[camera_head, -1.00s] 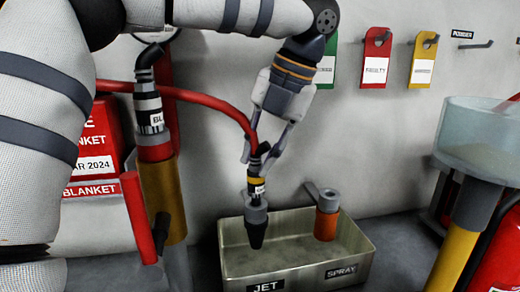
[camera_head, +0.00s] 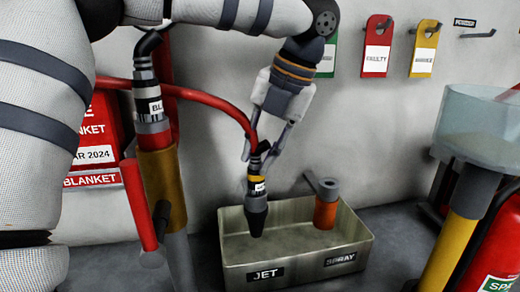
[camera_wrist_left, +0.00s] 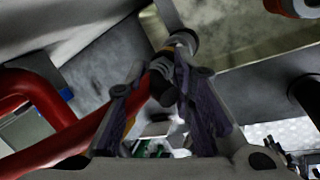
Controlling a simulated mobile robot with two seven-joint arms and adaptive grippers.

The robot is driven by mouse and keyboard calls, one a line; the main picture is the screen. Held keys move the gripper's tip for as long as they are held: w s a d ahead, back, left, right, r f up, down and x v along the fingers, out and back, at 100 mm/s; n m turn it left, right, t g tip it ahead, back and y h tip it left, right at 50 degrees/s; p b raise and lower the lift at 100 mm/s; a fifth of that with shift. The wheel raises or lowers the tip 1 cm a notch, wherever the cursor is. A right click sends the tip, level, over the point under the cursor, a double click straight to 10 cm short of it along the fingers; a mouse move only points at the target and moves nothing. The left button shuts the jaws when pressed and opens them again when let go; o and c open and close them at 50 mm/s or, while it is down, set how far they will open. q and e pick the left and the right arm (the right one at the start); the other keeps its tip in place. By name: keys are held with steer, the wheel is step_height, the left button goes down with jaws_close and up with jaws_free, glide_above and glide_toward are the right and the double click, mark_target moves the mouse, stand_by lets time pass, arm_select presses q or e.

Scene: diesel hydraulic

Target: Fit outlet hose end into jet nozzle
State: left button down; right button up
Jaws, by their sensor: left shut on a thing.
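My left gripper (camera_head: 264,150) comes down from above and is shut on the outlet hose end (camera_head: 257,180), a black fitting with a yellow band and a white label. The red outlet hose (camera_head: 200,96) arcs in from the left. The dark tapered jet nozzle (camera_head: 257,215) is directly below the hose end, over the tray's JET side. The two look in line and touching; how deep the hose end sits is unclear. In the left wrist view, the fingers (camera_wrist_left: 160,95) close around the black fitting, with a grey collar (camera_wrist_left: 182,40) beyond. My right gripper is not in view.
The metal tray (camera_head: 305,268) has JET and SPRAY labels. An orange spray nozzle (camera_head: 326,208) with a grey top stands in its right part. A brass-and-black upright (camera_head: 163,185) is left of the tray; a clear basin (camera_head: 485,125) and red extinguisher (camera_head: 500,245) are right.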

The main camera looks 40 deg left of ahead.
arm_select(q)
steer(key=c, duration=1.3)
jaws_free()
steer(key=shift+f, duration=0.1)
steer(key=s+v, duration=0.1)
steer(key=v, duration=0.7)
steer(key=shift+w, duration=0.45)
